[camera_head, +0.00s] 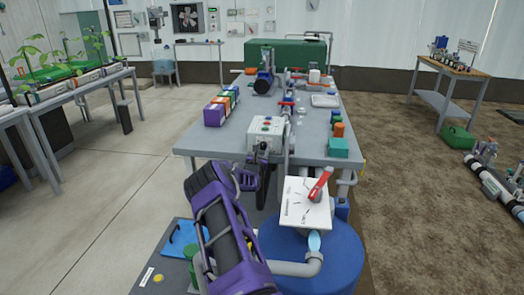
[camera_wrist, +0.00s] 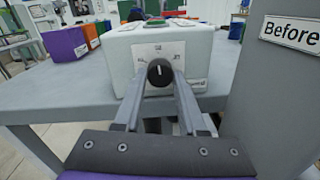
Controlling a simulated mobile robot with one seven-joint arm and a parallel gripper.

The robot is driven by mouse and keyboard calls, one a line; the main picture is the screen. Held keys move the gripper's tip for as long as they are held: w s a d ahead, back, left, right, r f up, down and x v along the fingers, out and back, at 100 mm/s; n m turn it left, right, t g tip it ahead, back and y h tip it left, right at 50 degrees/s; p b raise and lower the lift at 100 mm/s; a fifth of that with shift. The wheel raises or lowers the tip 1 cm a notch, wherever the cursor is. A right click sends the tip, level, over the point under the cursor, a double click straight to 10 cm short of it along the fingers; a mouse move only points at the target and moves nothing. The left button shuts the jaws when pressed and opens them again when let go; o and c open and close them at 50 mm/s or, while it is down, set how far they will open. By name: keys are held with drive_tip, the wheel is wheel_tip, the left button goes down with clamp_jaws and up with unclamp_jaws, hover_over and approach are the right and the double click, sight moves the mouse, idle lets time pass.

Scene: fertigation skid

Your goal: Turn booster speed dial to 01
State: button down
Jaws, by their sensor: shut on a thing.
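The booster speed dial (camera_wrist: 160,72) is a round black knob on the front face of a white control box (camera_wrist: 203,50). Its white pointer line stands about upright, toward the mark above it. Small marks also show to its left and right, too small to read surely. My gripper (camera_wrist: 160,84) is shut on the dial, one grey finger on each side of it. In the head view the control box (camera_head: 266,127) stands at the near edge of the grey table, with my gripper (camera_head: 263,153) at its front. The dial is hidden there.
A sign reading "Before" (camera_wrist: 290,33) is on a grey post to the right in the wrist view. Purple, orange and green boxes (camera_head: 221,106) stand left on the table (camera_head: 190,145). A white plate with a red lever (camera_head: 320,184) is close on the right, above a blue tank (camera_head: 330,250).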

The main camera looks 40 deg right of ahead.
drive_tip(key=n, duration=0.6)
drive_tip(key=n+p, duration=0.1)
drive_tip(key=n, duration=0.4)
drive_tip(key=shift+n, duration=0.4)
idle(0.3)
drive_tip(key=shift+c, duration=2.4)
unclamp_jaws()
drive_tip(key=shift+s, duration=0.1)
drive_tip(key=p+v, duration=0.3)
drive_tip(key=v, duration=1.4)
drive_tip(key=shift+s+f+p, duration=0.25)
drive_tip(key=shift+f+p, duration=0.1)
drive_tip(key=shift+p, duration=0.05)
